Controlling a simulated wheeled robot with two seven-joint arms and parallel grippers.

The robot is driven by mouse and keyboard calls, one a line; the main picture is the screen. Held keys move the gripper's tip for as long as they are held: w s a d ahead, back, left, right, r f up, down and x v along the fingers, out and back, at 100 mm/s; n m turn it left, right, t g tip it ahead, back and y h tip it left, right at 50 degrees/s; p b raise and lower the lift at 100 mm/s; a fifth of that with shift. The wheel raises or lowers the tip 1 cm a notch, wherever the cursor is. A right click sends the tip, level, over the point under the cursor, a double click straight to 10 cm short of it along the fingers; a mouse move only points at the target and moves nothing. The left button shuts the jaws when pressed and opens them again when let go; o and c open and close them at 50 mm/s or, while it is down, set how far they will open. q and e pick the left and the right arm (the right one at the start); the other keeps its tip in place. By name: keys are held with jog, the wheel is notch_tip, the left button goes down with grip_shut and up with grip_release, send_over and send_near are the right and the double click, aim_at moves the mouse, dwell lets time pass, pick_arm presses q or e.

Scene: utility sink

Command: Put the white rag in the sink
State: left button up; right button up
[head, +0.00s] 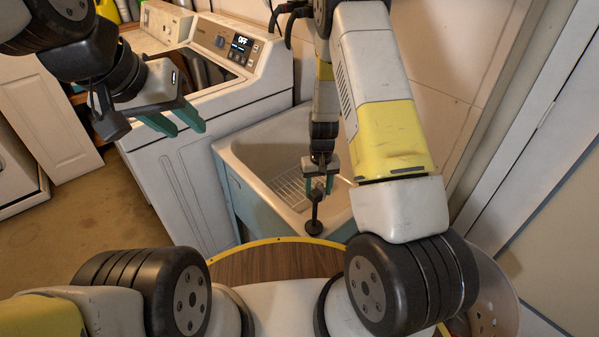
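The sink (262,140) is a pale utility basin with a light blue outside, standing right of the washing machine. My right gripper (319,188) points down over the sink's front part. Its two green fingers are apart, and I see no cloth between them. A dark part of the gripper hides some of the space there. My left gripper (190,131) is in front of the washing machine, with its green fingers apart and empty. I cannot make out the white rag anywhere; my arms hide part of the sink.
A white washing machine (190,180) with a display reading OFF stands left of the sink. A wire grid (290,188) lies in the basin. A round wooden top with a yellow rim (270,262) is in front. A white perforated basket (495,300) is at the lower right.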

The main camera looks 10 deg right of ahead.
jog(key=shift+n, duration=0.5)
jog(key=f, duration=0.1)
jog(key=w+a+f, duration=0.1)
jog(key=f, duration=0.1)
jog(key=w+f, duration=0.1)
jog(key=shift+w+a+f, duration=0.25)
jog(key=shift+a+f, duration=0.15)
notch_tip(320, 180, down, 7)
jog(key=shift+a+r, duration=0.1)
jog(key=shift+f, duration=2.05)
jog(key=o, duration=1.5)
jog(key=shift+f, duration=0.1)
